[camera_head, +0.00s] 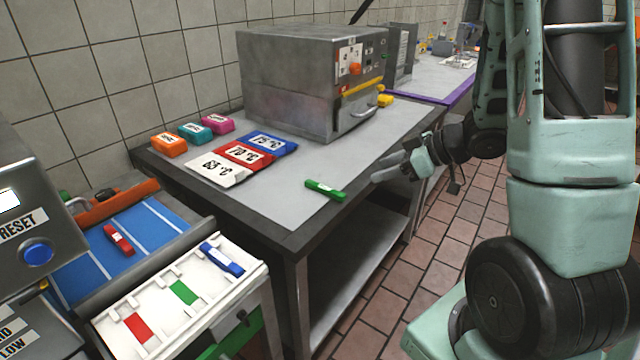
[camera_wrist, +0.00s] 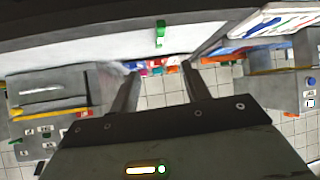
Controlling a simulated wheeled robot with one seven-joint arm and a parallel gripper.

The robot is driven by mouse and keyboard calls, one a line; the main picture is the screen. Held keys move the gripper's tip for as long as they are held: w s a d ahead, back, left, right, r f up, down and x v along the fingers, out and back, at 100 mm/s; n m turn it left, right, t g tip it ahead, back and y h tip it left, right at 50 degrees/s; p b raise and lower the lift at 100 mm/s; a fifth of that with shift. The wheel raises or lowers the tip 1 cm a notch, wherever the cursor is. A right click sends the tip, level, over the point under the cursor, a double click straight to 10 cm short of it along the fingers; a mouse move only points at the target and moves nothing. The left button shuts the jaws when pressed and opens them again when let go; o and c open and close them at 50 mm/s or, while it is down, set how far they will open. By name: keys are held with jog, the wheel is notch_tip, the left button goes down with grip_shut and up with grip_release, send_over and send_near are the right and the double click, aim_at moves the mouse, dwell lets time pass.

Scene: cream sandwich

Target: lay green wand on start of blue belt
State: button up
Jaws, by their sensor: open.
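The green wand (camera_head: 325,190) lies flat near the front edge of the grey table. It also shows in the wrist view (camera_wrist: 160,33), beyond my fingertips and roughly between them. My gripper (camera_head: 388,169) is open and empty, to the right of the wand and apart from it; its two spread fingers show in the wrist view (camera_wrist: 162,68). The blue belt (camera_head: 146,232) runs at the left, with white cross lines. A red wand (camera_head: 118,239) lies on it.
A white rack (camera_head: 210,295) in front of the belt holds a blue wand (camera_head: 222,259) and has green and red marked slots. Temperature cards (camera_head: 244,154) and small coloured blocks (camera_head: 195,132) lie on the table (camera_head: 290,205). A grey oven (camera_head: 310,85) stands behind. A RESET machine (camera_head: 30,220) is far left.

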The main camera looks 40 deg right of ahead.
jog(key=s, duration=0.1)
send_near(326, 188)
jog(key=shift+w+a+f+y+b, duration=0.2)
jog(key=shift+w+a+f, duration=0.2)
jog(key=shift+f, duration=0.2)
jog(key=shift+w+a+f+y+b, duration=0.1)
jog(key=shift+w+a+f+b, duration=0.15)
jog(key=shift+w+f, duration=0.25)
jog(key=shift+w+d+x, duration=0.1)
jog(key=shift+x, duration=1.25)
jog(key=shift+w+d+x, duration=0.1)
jog(key=shift+w+x, duration=0.05)
jog(key=shift+x, duration=1.2)
jog(key=shift+r, duration=0.15)
grip_shut()
